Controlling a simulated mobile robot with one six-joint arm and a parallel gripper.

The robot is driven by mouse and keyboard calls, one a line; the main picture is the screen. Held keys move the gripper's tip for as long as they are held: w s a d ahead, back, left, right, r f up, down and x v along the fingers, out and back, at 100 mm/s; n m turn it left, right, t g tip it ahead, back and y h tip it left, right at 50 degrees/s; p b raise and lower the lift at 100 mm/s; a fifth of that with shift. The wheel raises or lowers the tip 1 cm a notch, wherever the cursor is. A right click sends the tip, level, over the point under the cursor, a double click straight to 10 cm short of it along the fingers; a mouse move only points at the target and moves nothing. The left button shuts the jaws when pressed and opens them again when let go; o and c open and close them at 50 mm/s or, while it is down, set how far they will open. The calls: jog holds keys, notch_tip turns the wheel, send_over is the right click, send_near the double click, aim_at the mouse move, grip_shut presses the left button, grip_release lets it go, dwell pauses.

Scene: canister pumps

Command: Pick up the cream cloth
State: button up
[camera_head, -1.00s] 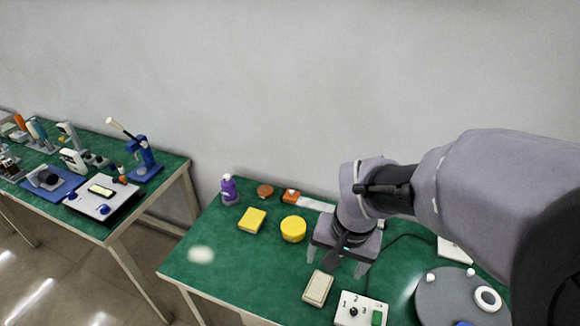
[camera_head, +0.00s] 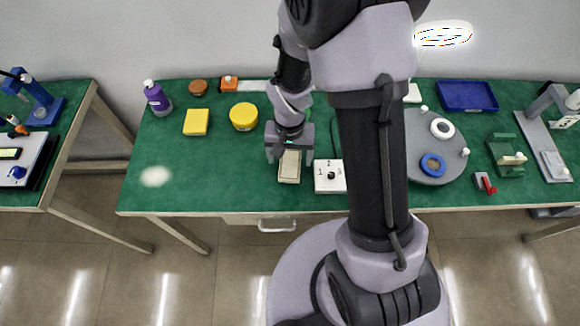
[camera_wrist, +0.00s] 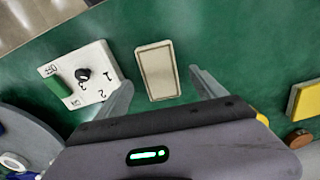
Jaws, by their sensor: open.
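The cream cloth (camera_head: 289,167) is a folded rectangular pad lying flat on the green table top, just left of the white switch box. In the wrist view the cream cloth (camera_wrist: 158,71) lies ahead of the fingers, between their lines and apart from both. My gripper (camera_head: 290,158) is above the cloth's far end, fingers spread to either side, and covers part of it in the head view. In the wrist view my gripper (camera_wrist: 163,90) is open and empty.
The white switch box (camera_head: 330,176) stands close beside the cloth. A yellow tub (camera_head: 244,116), yellow sponge (camera_head: 196,122) and purple bottle (camera_head: 157,98) stand to the left. A grey turntable (camera_head: 428,166) is on the right.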

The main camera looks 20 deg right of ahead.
aim_at(290, 164)
notch_tip(290, 164, down, 3)
jog(key=shift+f+b, duration=0.1)
jog(key=shift+b, duration=0.3)
jog(key=shift+r, duration=0.25)
jog(key=shift+c, duration=0.4)
jog(key=c, duration=1.4)
jog(key=shift+o, duration=0.2)
notch_tip(290, 164, up, 10)
jog(key=p, duration=0.4)
